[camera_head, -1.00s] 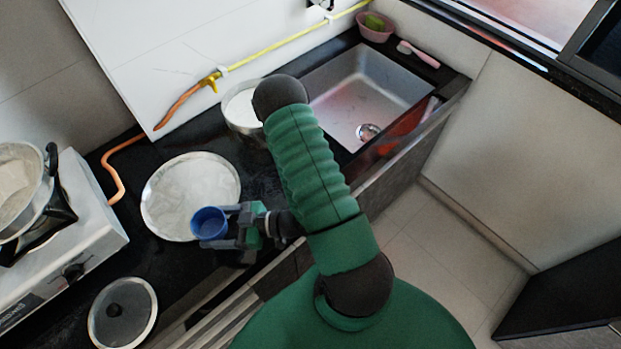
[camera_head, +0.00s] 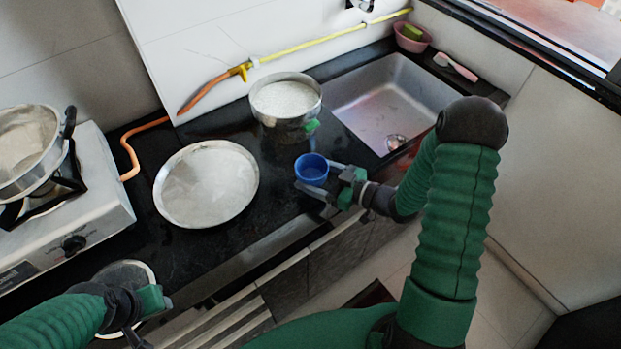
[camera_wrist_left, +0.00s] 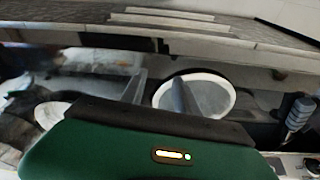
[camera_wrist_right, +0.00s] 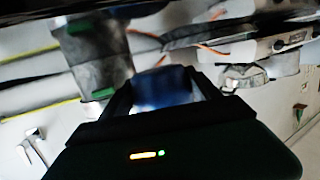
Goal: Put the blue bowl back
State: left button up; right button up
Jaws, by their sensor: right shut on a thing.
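The small blue bowl (camera_head: 312,167) is held by my right gripper (camera_head: 322,182) over the dark counter, between the round metal plate and the sink. The gripper is shut on the bowl's side. In the right wrist view the bowl (camera_wrist_right: 163,87) is a blurred blue shape between the fingers. My left gripper (camera_head: 156,321) is at the lower left of the head view, over the glass lid (camera_head: 122,270), which it partly hides. In the left wrist view its two fingers (camera_wrist_left: 157,92) stand apart with nothing between them.
A metal pot (camera_head: 286,104) of white contents stands at the back, left of the sink (camera_head: 385,95). A round metal plate (camera_head: 206,184) lies on the counter. A stove (camera_head: 85,205) with a pan (camera_head: 25,150) is at left. A pink bowl (camera_head: 412,37) sits behind the sink.

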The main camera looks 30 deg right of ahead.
aim_at(312, 178)
jog(key=shift+x, duration=1.15)
jog(key=f, duration=0.1)
jog(key=d+f, duration=0.1)
jog(key=f, duration=0.1)
jog(key=shift+f+b, duration=0.2)
jog(key=shift+b, duration=0.15)
jog(key=shift+w+d+f, duration=0.1)
jog(key=shift+d+f, duration=0.05)
jog(key=shift+d, duration=0.15)
jog(key=shift+a+f, duration=0.1)
jog(key=shift+a, duration=0.25)
jog(key=o, duration=1.4)
jog(key=shift+a, duration=0.2)
jog(key=shift+o, duration=0.4)
jog(key=shift+d, duration=0.3)
jog(key=shift+d+r, duration=0.2)
jog(key=shift+r, duration=0.1)
jog(key=v, duration=1.2)
jog(key=shift+a, duration=0.2)
